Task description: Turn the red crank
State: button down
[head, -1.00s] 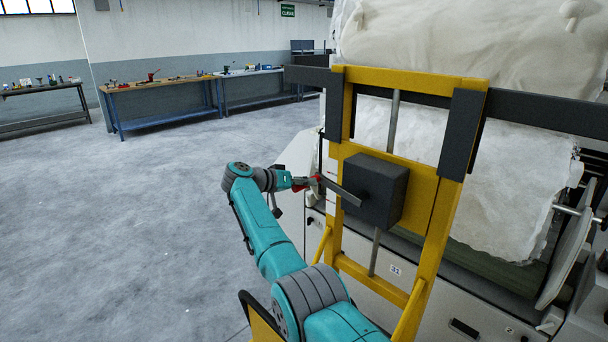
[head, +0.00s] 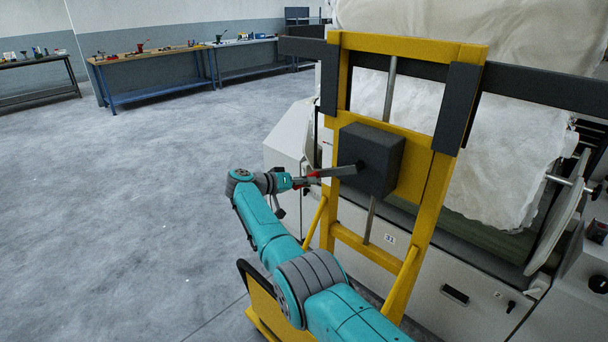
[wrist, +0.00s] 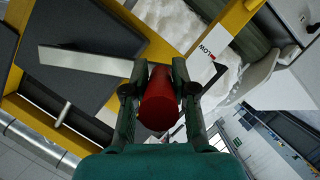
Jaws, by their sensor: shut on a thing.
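The red crank has a grey flat arm (head: 338,171) fixed to a dark box (head: 381,158) on a yellow frame. In the head view the arm points left from the box, nearly level. Its red handle (wrist: 159,100) shows in the wrist view between the two fingers. My gripper (head: 306,181) is shut on this red handle; in the wrist view (wrist: 157,88) a finger lies on either side of it. The crank arm also shows in the wrist view (wrist: 85,62), running left from the handle. In the head view my fingers partly hide the handle.
The yellow frame (head: 420,215) with dark crossbars (head: 540,86) stands before a machine draped in white fibre (head: 500,160). Workbenches with tools (head: 155,70) line the far wall. The grey floor (head: 130,220) to the left is clear.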

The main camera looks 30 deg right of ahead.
jog(key=shift+s+d+f+n+g+h, duration=0.15)
jog(key=shift+s+f+n, duration=0.25)
jog(key=shift+f, duration=0.25)
jog(key=shift+s+f+n+g+h, duration=0.1)
jog(key=shift+s+f+n+g, duration=0.2)
jog(key=shift+f, duration=0.3)
jog(key=shift+s+d+f+n+g+h, duration=0.15)
jog(key=shift+s+f+n, duration=0.15)
jog(key=shift+s+f, duration=0.25)
jog(key=shift+w+f, duration=0.1)
jog(key=c, duration=1)
grip_release()
jog(key=shift+o, duration=0.4)
jog(key=shift+w+r, duration=0.15)
jog(key=shift+r, duration=0.05)
jog(key=v, duration=1.2)
